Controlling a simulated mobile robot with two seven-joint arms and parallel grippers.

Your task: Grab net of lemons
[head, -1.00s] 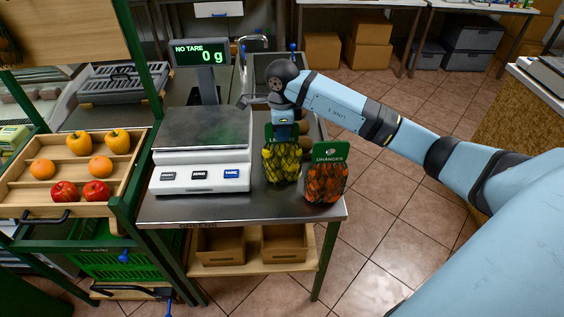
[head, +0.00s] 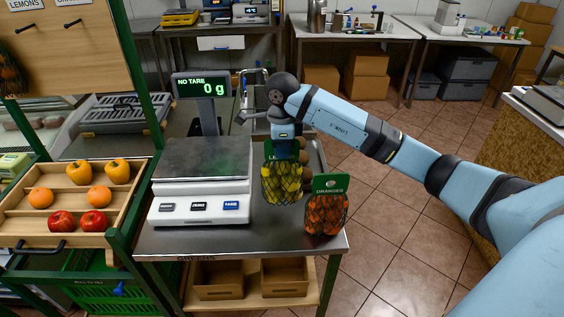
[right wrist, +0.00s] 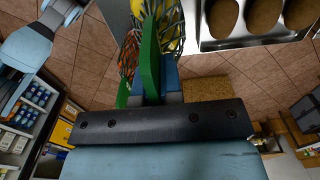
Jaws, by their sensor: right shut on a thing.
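The net of lemons (head: 281,184) is a dark mesh bag of yellow fruit with a green header card. It hangs upright from my right gripper (head: 285,150), which is shut on the card above the table's right part. In the right wrist view the green card (right wrist: 150,55) stands between the fingers, with the yellow lemons (right wrist: 172,28) beyond it. The net of oranges (head: 327,213), with a green card reading ORANGES, stands just right of the lemons near the table's front right corner. My left gripper is not in view.
A scale (head: 203,207) reading 0 g stands left of the lemons, its plate empty. A tray with brown round items (head: 312,172) lies behind the nets. A sloped wooden rack (head: 17,206) of peppers, oranges and apples is at left.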

